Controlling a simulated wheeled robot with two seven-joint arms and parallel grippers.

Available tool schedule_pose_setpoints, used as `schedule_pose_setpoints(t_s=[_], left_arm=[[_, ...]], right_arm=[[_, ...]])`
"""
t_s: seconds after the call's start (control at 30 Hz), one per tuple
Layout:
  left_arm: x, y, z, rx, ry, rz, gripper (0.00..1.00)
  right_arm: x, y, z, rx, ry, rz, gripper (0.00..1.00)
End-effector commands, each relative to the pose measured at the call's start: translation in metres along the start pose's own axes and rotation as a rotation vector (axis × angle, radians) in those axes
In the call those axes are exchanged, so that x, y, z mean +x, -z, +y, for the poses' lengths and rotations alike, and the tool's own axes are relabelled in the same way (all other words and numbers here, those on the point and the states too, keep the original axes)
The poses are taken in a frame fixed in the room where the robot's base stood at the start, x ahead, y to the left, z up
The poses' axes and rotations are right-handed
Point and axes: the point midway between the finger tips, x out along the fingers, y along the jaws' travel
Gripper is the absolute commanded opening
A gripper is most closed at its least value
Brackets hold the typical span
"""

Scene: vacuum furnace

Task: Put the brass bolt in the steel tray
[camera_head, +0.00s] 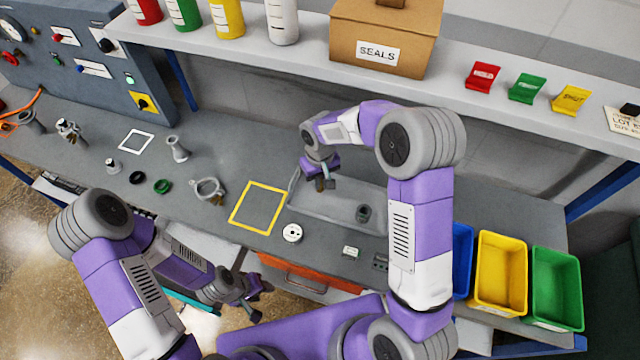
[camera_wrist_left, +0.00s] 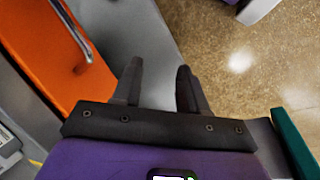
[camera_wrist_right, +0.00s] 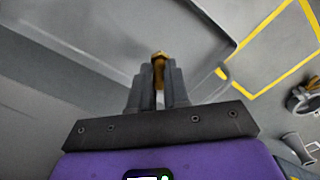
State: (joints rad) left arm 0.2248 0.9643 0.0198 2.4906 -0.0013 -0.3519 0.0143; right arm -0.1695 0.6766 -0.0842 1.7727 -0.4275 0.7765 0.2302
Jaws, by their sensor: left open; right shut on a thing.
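The brass bolt (camera_wrist_right: 158,60) is held between the fingertips of my right gripper (camera_wrist_right: 158,85); only its golden end shows in the right wrist view. In the head view my right gripper (camera_head: 325,184) points down over the left part of the steel tray (camera_head: 318,208). The tray is a shallow grey tray on the bench, partly hidden behind my right arm. A small dark part (camera_head: 363,213) is at its right end. I cannot tell the bolt's exact height above the tray floor. My left gripper (camera_head: 254,298) is open and empty, low in front of the bench; its fingers also show apart (camera_wrist_left: 158,85).
A yellow outlined square (camera_head: 258,208) lies left of the tray, with a ring clamp (camera_head: 208,190) beyond it. A white round part (camera_head: 292,233) sits near the front edge. Blue, yellow (camera_head: 500,272) and green bins (camera_head: 556,288) stand right. A shelf with a SEALS box (camera_head: 385,40) overhangs behind.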

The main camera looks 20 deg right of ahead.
Motion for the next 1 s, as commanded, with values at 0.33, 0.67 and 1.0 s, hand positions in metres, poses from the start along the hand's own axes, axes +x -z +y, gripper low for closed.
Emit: schedule_pose_setpoints(t_s=[0.33,0.67,1.0], left_arm=[[0.002,0.000,-0.001,0.000,0.000,0.000,0.43],[0.005,0.000,-0.002,0.000,0.000,0.000,0.43],[0.004,0.000,-0.002,0.000,0.000,0.000,0.43]], right_arm=[[0.027,-0.001,0.000,0.001,0.000,-0.001,0.00],[0.030,-0.001,0.000,0.000,0.000,-0.002,0.31],[0.030,-0.001,0.000,0.001,0.000,-0.002,0.41]])
